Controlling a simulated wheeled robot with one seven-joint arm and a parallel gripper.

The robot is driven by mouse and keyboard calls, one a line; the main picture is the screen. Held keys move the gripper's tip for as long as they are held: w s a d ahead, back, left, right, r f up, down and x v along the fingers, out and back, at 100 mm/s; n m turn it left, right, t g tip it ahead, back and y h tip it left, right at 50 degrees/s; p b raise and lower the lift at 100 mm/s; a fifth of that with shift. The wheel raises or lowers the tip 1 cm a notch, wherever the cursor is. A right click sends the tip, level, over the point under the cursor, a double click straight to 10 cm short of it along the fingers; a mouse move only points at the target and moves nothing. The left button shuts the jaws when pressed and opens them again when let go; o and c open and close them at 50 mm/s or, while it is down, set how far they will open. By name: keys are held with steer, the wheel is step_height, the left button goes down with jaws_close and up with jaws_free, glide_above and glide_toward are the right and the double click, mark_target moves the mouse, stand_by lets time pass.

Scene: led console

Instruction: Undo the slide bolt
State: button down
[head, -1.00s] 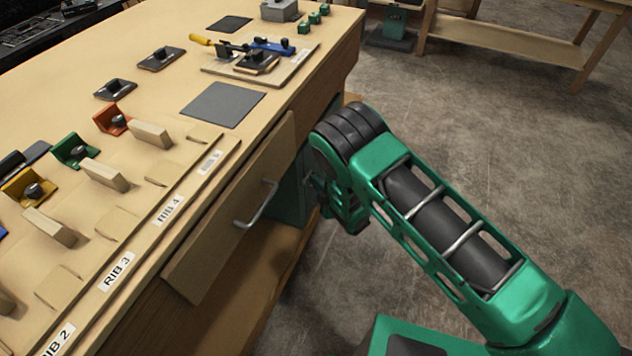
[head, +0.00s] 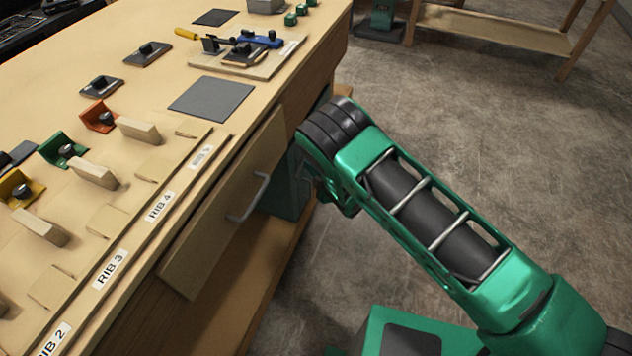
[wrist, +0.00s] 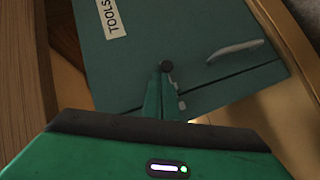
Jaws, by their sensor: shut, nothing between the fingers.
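A teal cabinet with a TOOLS label (wrist: 112,18) and a pale handle (wrist: 235,50) fills the upper wrist view. A small dark round knob (wrist: 167,66) shows at the cabinet front, just beyond my fingertips; it may belong to the slide bolt. A small pale metal piece (wrist: 181,102) shows beside the fingers, partly hidden. My gripper (wrist: 166,79) is shut with its fingers together and empty, pointing at the cabinet. I cannot tell if it touches the knob. In the head view, the cabinet (head: 285,195) is under the bench, and my arm hides its front.
The wooden bench (head: 150,95) has a drawer front with a metal handle (head: 250,200) close left of my arm. A board with a blue clamp (head: 262,40) and a row of coloured brackets stand on top. The concrete floor (head: 500,140) to the right is open.

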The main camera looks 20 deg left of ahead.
steer(key=s+a+v, duration=0.1)
steer(key=s+v, duration=0.1)
steer(key=v, duration=1)
steer(key=shift+a, duration=0.25)
steer(key=shift+r, duration=0.1)
